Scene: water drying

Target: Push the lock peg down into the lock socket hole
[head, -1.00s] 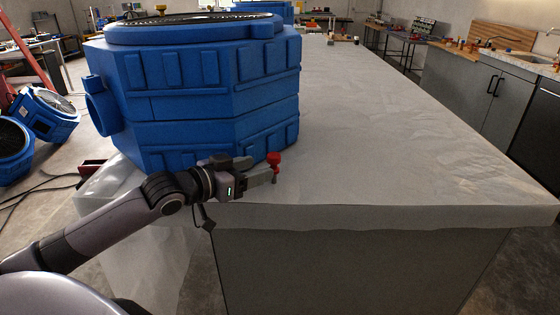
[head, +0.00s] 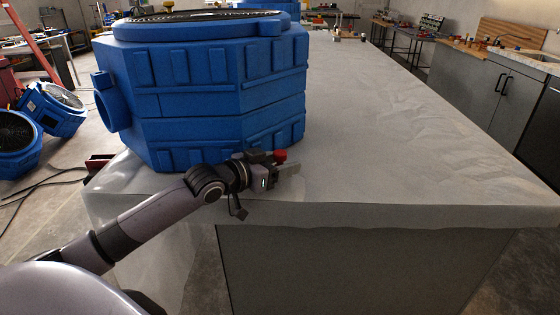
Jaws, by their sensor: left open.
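A small red peg (head: 281,154) with a rounded head shows low beside the front right of the big blue fan housing (head: 210,90). Its lower part is hidden by my left gripper. My left gripper (head: 289,168) is open, over the light worktop near its front edge, with a finger in front of the peg. I cannot tell whether it touches the peg. The socket hole is not visible. My right gripper is not in view.
The blue housing stands on the left end of the light worktop (head: 400,150). The worktop to the right is clear. More blue fans (head: 58,105) lie on the floor at left. Grey cabinets (head: 490,90) stand at the back right.

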